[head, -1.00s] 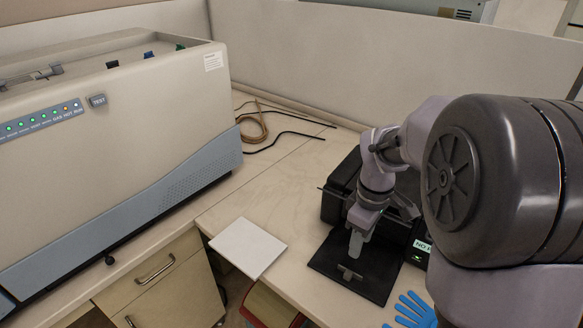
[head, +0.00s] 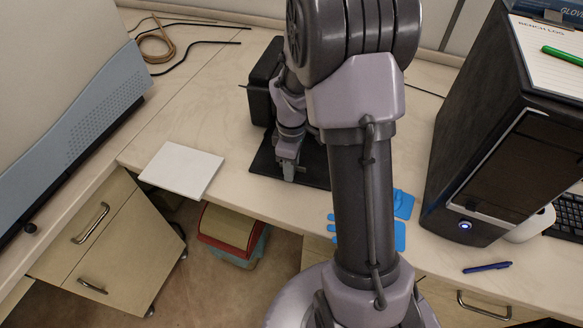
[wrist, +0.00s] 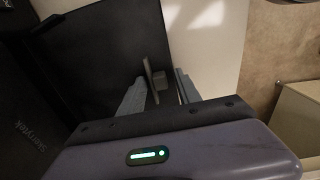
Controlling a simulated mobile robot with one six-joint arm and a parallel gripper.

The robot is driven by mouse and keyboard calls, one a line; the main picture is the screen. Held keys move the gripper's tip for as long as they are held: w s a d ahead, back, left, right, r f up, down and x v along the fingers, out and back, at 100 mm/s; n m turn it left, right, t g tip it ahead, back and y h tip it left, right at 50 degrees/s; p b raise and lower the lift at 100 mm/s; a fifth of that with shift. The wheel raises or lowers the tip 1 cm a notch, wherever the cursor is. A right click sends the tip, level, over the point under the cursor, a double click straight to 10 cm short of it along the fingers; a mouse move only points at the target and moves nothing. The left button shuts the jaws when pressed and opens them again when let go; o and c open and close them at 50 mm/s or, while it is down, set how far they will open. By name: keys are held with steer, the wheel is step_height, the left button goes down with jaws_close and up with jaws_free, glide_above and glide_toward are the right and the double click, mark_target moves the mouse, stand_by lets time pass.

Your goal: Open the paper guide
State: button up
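The black printer (head: 263,85) stands on the desk, mostly behind my arm in the head view. Its flat black paper tray (head: 265,160) lies in front of it and also fills the upper left of the wrist view (wrist: 110,40). The grey paper guide (wrist: 151,75), a thin upright plate with a small block beside it, stands at the tray's edge in the wrist view. My gripper (head: 288,174) is low over the tray. In the wrist view, its fingers (wrist: 160,92) are apart, one on each side of the guide; contact is unclear. The head view hides the guide.
A white pad (head: 181,170) lies left of the tray. Blue gloves (head: 402,204) lie to the right, partly behind my arm. A black computer tower (head: 495,130) and blue pen (head: 487,267) are farther right. The large spectrometer (head: 75,100) stands at left.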

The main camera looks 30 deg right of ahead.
jaws_close()
stand_by(1.4)
